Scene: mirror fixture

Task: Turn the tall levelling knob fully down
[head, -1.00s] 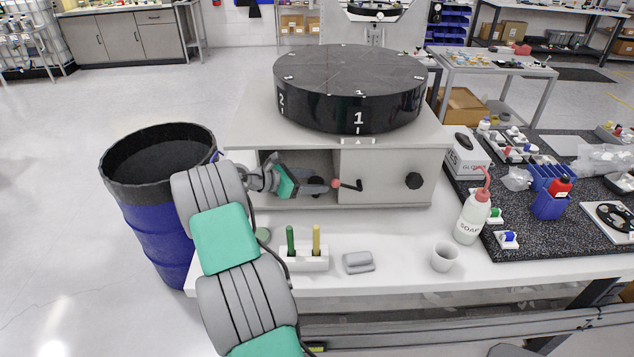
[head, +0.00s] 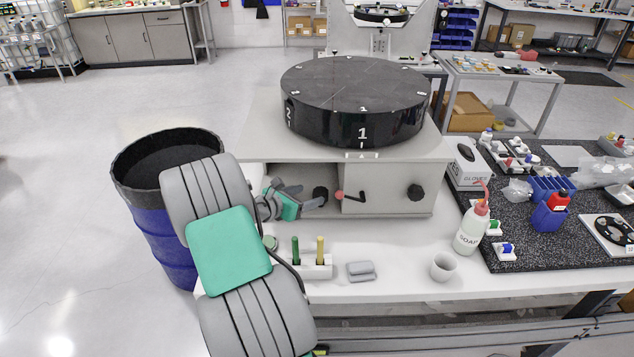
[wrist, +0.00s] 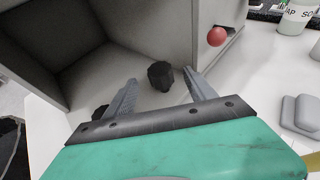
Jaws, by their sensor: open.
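A tall black knob (wrist: 160,75) stands upright on the pale compartment floor in the wrist view, between and just beyond my gripper's fingertips (wrist: 160,80). It does not appear to touch either finger. The knob also shows in the head view (head: 320,194), right of my gripper (head: 306,196), which reaches into the fixture's open left compartment from the left. My gripper is open and empty. A second dark knob (wrist: 100,112) shows low at the left in the wrist view, partly hidden by the left finger. The knob's height setting cannot be read.
A red-balled lever (head: 340,195) is close right of the tall knob. Another black knob (head: 415,192) is on the front panel. A black drum (head: 356,100) tops the fixture. A pen holder (head: 316,268), grey block (head: 361,271) and cup (head: 443,266) stand in front.

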